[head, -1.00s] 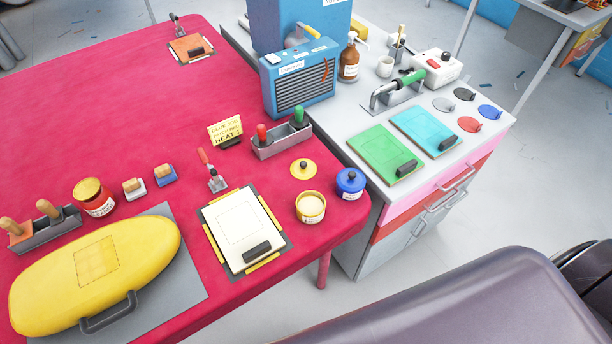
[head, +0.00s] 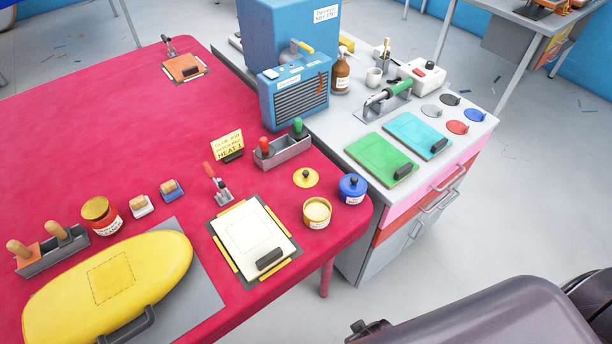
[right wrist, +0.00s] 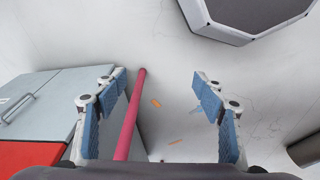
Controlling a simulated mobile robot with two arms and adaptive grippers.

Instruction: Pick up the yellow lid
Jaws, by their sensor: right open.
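The yellow lid (head: 306,177) is a flat round disc with a dark knob. In the head view it lies on the red table (head: 130,130), behind an open cream-filled pot (head: 317,212) and left of a blue lidded pot (head: 352,188). My right gripper (right wrist: 160,110) is open and empty in the right wrist view, with blue-padded fingers wide apart. It is over the floor area, with a red table leg (right wrist: 130,115) visible between the fingers. The lid does not show in the right wrist view. My left gripper is not in view.
A clamped white sheet on a board (head: 252,238) lies left of the pot. A tool holder (head: 283,151) and a yellow sign (head: 227,146) stand behind the lid. A grey cabinet (head: 375,150) adjoins on the right. Floor is clear in front of the cabinet.

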